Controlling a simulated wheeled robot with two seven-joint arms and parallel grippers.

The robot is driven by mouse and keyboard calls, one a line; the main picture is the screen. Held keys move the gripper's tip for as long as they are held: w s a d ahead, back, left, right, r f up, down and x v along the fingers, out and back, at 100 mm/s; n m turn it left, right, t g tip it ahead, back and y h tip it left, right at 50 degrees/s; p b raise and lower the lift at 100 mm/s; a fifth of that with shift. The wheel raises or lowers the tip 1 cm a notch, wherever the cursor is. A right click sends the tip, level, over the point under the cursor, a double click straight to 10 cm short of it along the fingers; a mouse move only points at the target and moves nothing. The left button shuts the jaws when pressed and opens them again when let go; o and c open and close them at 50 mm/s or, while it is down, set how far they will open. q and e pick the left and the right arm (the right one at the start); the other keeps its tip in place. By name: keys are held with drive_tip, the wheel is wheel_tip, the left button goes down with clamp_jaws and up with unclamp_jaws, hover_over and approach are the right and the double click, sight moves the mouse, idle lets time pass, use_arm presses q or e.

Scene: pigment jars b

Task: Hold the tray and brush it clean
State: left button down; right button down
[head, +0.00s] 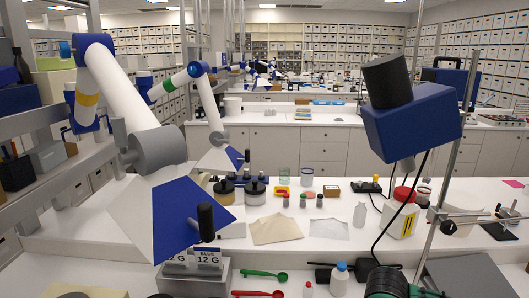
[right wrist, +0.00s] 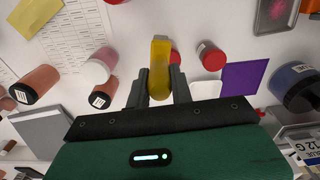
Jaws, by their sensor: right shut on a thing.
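My right gripper (right wrist: 160,72) is shut on a narrow yellow thing (right wrist: 160,53), which stands between its two dark fingers in the right wrist view. It may be the brush's handle; I see no bristles. A shallow tray (right wrist: 258,28) with a pale rim and a dark reddish patch inside lies at the top right of the right wrist view, cut off by the edge. It is apart from my right gripper. I cannot pick out this tray in the head view. My left gripper is in neither view.
Jars with a red lid (right wrist: 208,57), a pink side (right wrist: 98,70) and brown sides (right wrist: 38,87) surround the gripper. A purple square (right wrist: 246,78) lies right of it. In the head view, a grey box of cards (head: 195,285) and a green scoop (head: 263,273) are near the front.

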drive_tip(key=shift+f+b, duration=0.45)
idle(1.8)
drive_tip(key=shift+a, duration=0.1)
drive_tip(key=a+f+n, duration=0.2)
drive_tip(key=a+n, duration=0.1)
drive_tip(key=a, duration=0.5)
drive_tip(key=s+a+f+n, duration=0.1)
drive_tip(key=a+f+n, duration=0.2)
drive_tip(key=a, duration=0.6)
drive_tip(key=a+f+n, duration=0.2)
drive_tip(key=a+n, duration=0.1)
drive_tip(key=a, duration=0.6)
drive_tip(key=shift+s+f, duration=0.25)
drive_tip(key=shift+s, duration=0.15)
drive_tip(key=shift+f, duration=0.55)
drive_tip(key=shift+s, duration=0.1)
